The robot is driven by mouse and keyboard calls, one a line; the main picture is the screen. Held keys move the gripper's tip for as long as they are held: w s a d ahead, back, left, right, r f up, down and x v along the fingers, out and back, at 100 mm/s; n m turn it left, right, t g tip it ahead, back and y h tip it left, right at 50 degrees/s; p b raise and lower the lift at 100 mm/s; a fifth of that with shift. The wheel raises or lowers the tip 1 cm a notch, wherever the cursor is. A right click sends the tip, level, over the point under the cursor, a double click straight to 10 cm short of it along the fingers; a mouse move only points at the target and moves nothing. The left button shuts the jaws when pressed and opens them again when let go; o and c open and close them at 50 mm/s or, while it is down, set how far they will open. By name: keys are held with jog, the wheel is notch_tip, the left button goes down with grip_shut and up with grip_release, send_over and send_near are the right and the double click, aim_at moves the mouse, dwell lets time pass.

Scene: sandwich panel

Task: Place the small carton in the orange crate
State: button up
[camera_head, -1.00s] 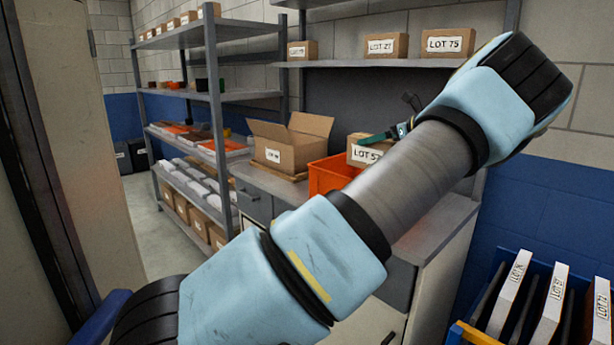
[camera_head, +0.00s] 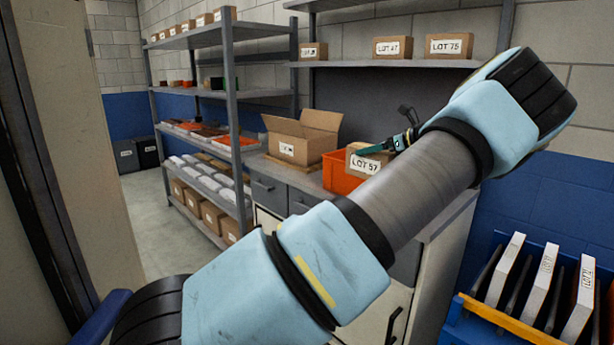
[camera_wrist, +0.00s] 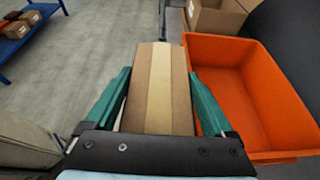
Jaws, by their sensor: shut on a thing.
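The small carton (camera_head: 366,163) is brown with a white label that reads LOT 57. In the wrist view the carton (camera_wrist: 158,85) sits between the two green fingers of my gripper (camera_wrist: 157,100), which is shut on it. My gripper (camera_head: 385,147) is partly hidden behind my arm in the head view. The orange crate (camera_head: 338,178) stands on the grey counter, partly hidden by the carton and my arm. In the wrist view the crate (camera_wrist: 262,92) looks empty and lies just right of the carton, which is not inside it.
An open cardboard box (camera_head: 300,140) stands on the counter left of the crate. A shelf with labelled boxes (camera_head: 393,47) hangs above the counter. A metal rack (camera_head: 231,120) stands at left. A blue bin (camera_head: 480,325) with white labelled panels is at lower right.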

jog(key=a+f+m+t+h, duration=0.1)
jog(key=a+f, duration=0.1)
jog(key=f, duration=0.6)
jog(key=a+f+m, duration=0.1)
jog(key=a+f, duration=0.1)
jog(key=f, duration=0.7)
jog(key=s+a+f+m+t+h, duration=0.1)
jog(key=s+a+f+m+h, duration=0.2)
jog(key=a+f, duration=1.15)
jog(key=s+a+r+m+t+h, duration=0.1)
jog(key=s+a+m+h, duration=0.1)
jog(key=s+a, duration=0.3)
jog(key=s+a+r+m+h, duration=0.1)
jog(key=s+a+h, duration=0.2)
jog(key=s+a, duration=0.3)
jog(key=s+f, duration=0.3)
jog(key=s, duration=0.6)
jog(key=shift+s+f, duration=0.2)
jog(key=shift+s, duration=0.05)
jog(key=shift+d, duration=0.15)
